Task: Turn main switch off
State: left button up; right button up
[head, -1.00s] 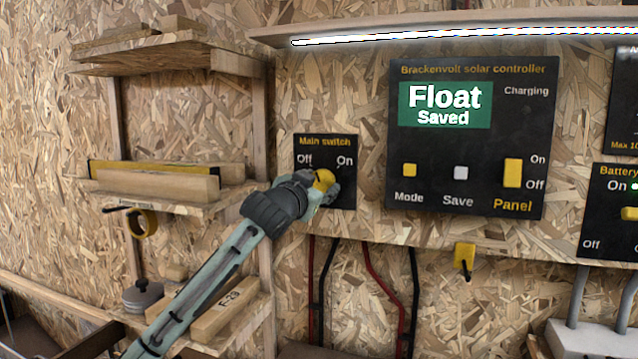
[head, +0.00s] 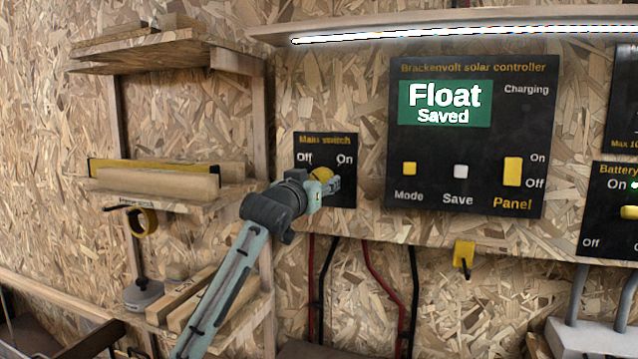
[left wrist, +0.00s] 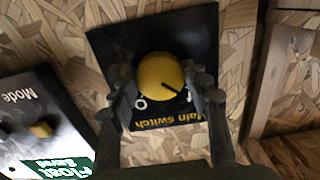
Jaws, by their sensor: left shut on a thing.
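The black main switch panel (head: 345,197) is on the chipboard wall, with Off printed at left and On at right. Its round yellow knob (head: 320,174) shows partly behind my left gripper (head: 330,186). In the left wrist view, the panel (left wrist: 205,50) appears upside down. My left gripper (left wrist: 171,88) is shut on the yellow knob (left wrist: 158,72), one finger on each side. A dark line on the knob points to the lower right there, toward the Off side. My right gripper is not in view.
The solar controller (head: 472,140) is right of the switch, its screen reading "Float Saved". A wooden shelf (head: 185,200) with a level and tape stands at left. Red and black cables (head: 368,262) run below. A yellow hook (head: 464,254) hangs at lower right.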

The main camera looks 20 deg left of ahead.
pick_arm(q)
jog(key=o, duration=1.2)
jog(key=shift+c, duration=0.2)
jog(key=shift+s, duration=0.1)
jog(key=s, duration=1.2)
jog(key=shift+a, duration=0.2)
jog(key=shift+w, duration=0.2)
jog(key=w, duration=1.1)
jog(key=shift+w+d, duration=0.2)
jog(key=shift+w, duration=0.2)
